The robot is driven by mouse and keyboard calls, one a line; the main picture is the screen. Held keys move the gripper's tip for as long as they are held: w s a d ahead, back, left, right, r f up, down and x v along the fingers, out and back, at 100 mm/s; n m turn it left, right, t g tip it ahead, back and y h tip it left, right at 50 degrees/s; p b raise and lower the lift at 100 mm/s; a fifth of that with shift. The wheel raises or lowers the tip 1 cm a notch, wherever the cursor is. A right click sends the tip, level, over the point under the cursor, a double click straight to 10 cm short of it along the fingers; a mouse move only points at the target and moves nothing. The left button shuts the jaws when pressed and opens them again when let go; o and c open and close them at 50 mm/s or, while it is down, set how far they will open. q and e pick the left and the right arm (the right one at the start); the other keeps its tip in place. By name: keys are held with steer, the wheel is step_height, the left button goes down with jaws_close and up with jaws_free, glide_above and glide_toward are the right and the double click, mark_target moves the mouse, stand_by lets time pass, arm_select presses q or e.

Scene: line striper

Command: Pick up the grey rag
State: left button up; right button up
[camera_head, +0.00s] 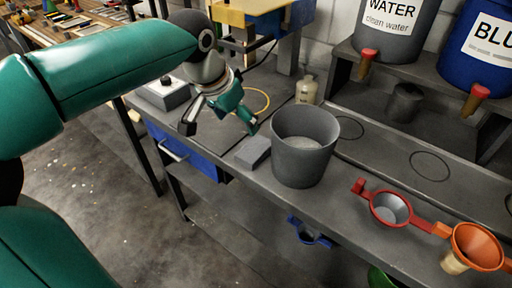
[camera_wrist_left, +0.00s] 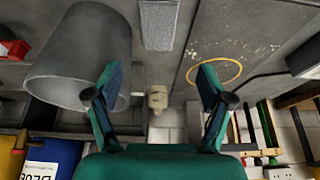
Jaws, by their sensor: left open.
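A flat grey rectangular piece (camera_head: 254,152), which looks like the folded grey rag, lies on the dark workbench just left of a grey bucket. It also shows at the top middle of the left wrist view (camera_wrist_left: 159,24). My left gripper (camera_head: 220,122) is above the bench, up and to the left of the rag, with its fingers spread and nothing between them. Its fingers also show spread in the left wrist view (camera_wrist_left: 157,78), apart from the rag. My right gripper is in neither view.
The grey bucket (camera_head: 303,160) stands close beside the rag. A cream bottle (camera_head: 307,89) stands behind. A red-rimmed funnel (camera_head: 390,207) and an orange funnel (camera_head: 477,246) are along the front edge at right. A grey box (camera_head: 166,93) is at left. Labelled barrels (camera_head: 395,30) stand behind.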

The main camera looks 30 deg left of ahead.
arm_select(q)
glide_above(256, 148)
steer(key=s, duration=0.2)
step_height(256, 148, down, 8)
steer(key=shift+s, duration=0.15)
steer(key=shift+x, duration=2.75)
steer(key=shift+a+r, duration=0.1)
steer(key=c, duration=0.8)
